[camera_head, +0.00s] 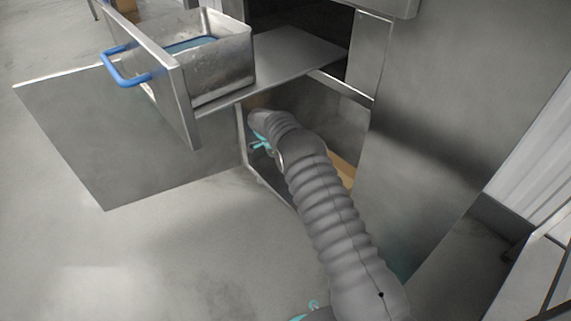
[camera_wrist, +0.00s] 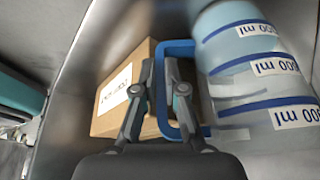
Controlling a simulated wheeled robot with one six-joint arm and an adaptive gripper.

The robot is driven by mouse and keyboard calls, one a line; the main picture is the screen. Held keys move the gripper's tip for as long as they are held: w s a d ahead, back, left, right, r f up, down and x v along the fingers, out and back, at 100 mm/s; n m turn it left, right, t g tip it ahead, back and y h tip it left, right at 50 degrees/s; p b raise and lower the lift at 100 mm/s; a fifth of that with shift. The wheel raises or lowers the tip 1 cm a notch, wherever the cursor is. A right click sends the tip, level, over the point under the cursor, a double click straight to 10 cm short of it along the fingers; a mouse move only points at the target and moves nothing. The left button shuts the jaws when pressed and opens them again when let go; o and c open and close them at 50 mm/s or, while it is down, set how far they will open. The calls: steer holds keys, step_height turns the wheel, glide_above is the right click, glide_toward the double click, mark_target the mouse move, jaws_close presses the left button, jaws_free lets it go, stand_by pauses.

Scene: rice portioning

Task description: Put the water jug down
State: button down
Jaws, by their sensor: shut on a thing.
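The water jug (camera_wrist: 255,70) is a clear container with blue bands and ml marks, on the right in the wrist view. Its blue handle (camera_wrist: 177,47) faces my gripper (camera_wrist: 160,70). The two dark fingers are closed on the handle's near bar. The jug is inside a metal compartment beside a cardboard box (camera_wrist: 123,92). I cannot tell whether its base touches the compartment floor. In the head view my arm reaches into the lower cabinet, and the jug and the fingers are hidden.
A pulled-out drawer (camera_head: 157,75) with a blue handle juts out above left of my arm, holding a metal bin (camera_head: 222,72) with something blue inside. An open cabinet door (camera_head: 95,140) stands left. Steel cabinet panels flank the right. The floor at front left is clear.

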steer(key=shift+f, duration=0.15)
steer(key=c, duration=1.2)
jaws_free()
steer(key=shift+c, duration=0.2)
steer(key=v, duration=1.2)
steer(key=shift+p, duration=0.4)
